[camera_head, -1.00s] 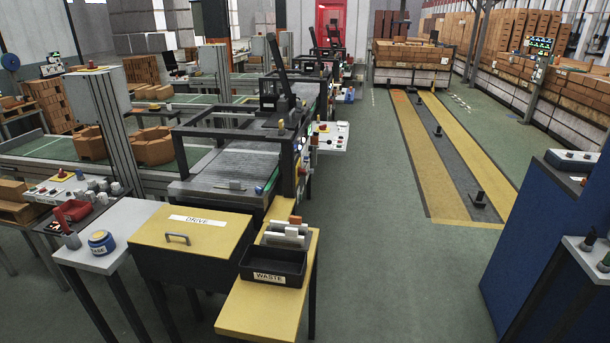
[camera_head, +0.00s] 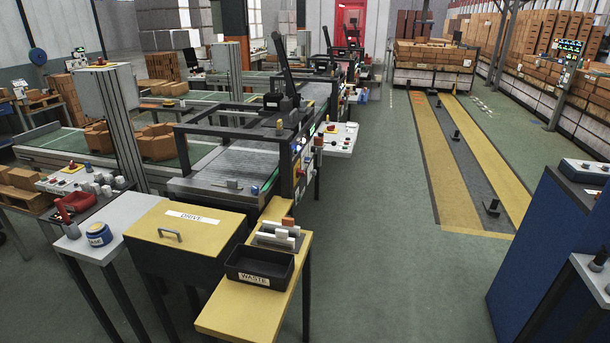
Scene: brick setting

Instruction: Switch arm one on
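No switch labelled for arm one can be read in this view. A black upright arm (camera_head: 284,72) stands on the frame of the nearest conveyor machine; I cannot tell whether it is arm one. A side panel with coloured buttons (camera_head: 302,166) is on that machine's right face. A white control box (camera_head: 340,139) with small knobs sticks out beyond it. Another control panel (camera_head: 66,181) with buttons is at the left. Neither of my grippers is in view.
A blue cabinet (camera_head: 535,250) is at the right. Green floor (camera_head: 390,250) lies open between, with a yellow-edged lane (camera_head: 450,170) beyond.

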